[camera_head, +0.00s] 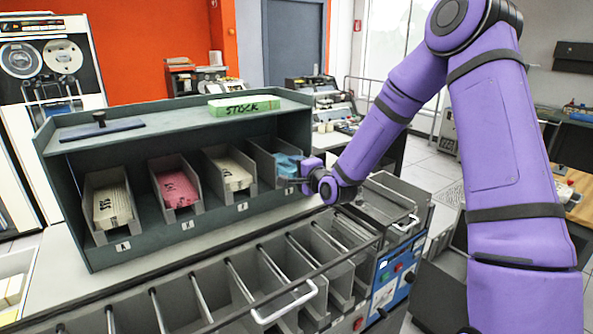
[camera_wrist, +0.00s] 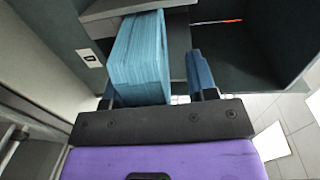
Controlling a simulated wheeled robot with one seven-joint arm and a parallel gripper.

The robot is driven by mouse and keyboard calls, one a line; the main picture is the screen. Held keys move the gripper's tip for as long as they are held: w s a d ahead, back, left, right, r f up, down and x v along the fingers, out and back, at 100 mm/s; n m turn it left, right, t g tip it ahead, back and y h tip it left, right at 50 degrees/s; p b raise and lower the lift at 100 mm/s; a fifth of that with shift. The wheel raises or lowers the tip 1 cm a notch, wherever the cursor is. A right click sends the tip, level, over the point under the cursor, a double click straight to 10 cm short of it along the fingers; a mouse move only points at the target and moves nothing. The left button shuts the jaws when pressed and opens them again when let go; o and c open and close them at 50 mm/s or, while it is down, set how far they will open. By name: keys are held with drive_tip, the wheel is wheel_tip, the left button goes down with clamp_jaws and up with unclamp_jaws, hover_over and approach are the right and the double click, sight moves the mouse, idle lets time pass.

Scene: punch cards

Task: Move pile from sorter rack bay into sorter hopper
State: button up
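A pile of blue cards (camera_head: 288,164) sits in the rightmost bay (camera_head: 262,165) of the dark green sorter rack (camera_head: 130,232). My gripper (camera_head: 299,178) is at the front of this bay. In the wrist view the blue pile (camera_wrist: 140,60) stands between the two fingers of my gripper (camera_wrist: 158,88), close to the left one. A gap shows between the pile and the right finger, so the gripper looks open. The sorter's grey top section (camera_head: 385,205), seemingly the hopper, is right of the rack; its inside is not clear.
Other bays hold a cream pile (camera_head: 112,205), a pink pile (camera_head: 177,187) and another cream pile (camera_head: 232,173). A green STOCK box (camera_head: 243,106) and a dark plate with a knob (camera_head: 100,130) lie on the rack. Sorter pockets (camera_head: 240,285) with rails run along the front.

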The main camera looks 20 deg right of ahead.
drive_tip(key=shift+r, duration=0.15)
drive_tip(key=shift+r, duration=0.25)
idle(0.3)
clamp_jaws()
idle(0.8)
idle(0.5)
